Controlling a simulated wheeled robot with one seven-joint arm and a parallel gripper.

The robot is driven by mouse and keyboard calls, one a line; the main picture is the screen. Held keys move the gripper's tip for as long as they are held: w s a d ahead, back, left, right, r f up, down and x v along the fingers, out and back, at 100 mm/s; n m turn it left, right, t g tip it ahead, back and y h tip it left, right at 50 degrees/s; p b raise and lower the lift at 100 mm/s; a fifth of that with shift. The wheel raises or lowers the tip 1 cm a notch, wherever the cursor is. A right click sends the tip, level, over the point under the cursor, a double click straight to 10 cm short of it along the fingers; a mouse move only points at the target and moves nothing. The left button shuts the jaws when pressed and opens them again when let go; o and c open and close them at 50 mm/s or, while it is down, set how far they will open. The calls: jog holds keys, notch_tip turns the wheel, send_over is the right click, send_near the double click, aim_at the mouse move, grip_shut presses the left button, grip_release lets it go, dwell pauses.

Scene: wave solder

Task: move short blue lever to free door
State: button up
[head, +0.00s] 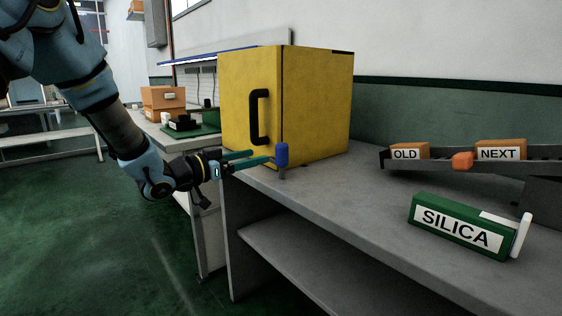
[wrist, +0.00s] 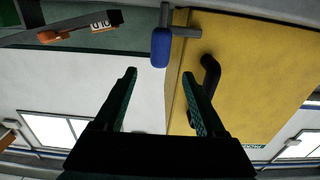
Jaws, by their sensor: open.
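A yellow cabinet (head: 318,110) stands on the grey bench with its door (head: 250,100) shut and a black handle (head: 258,117) on it. The short blue lever (head: 281,155) stands upright on a grey stem at the cabinet's lower front corner. In the wrist view, which looks upside down, the lever (wrist: 161,47) has a grey bar beside it, reaching across the door's edge. My gripper (head: 262,157) is open and empty, just left of the lever. In the wrist view its fingertips (wrist: 159,74) spread to either side of the lever's line, with the lever beyond them; I see no contact.
A green SILICA box (head: 458,226) with a white piece beside it sits at the bench's front right. A rail behind it carries boxes marked OLD (head: 408,151) and NEXT (head: 500,149) and an orange knob (head: 462,161). The bench top between lever and SILICA box is clear.

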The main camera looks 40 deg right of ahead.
aim_at(277, 151)
jog(key=d, duration=1)
jog(key=shift+s+d, duration=0.1)
jog(key=shift+s, duration=0.2)
jog(key=shift+r, duration=0.1)
grip_shut()
dwell(0.9)
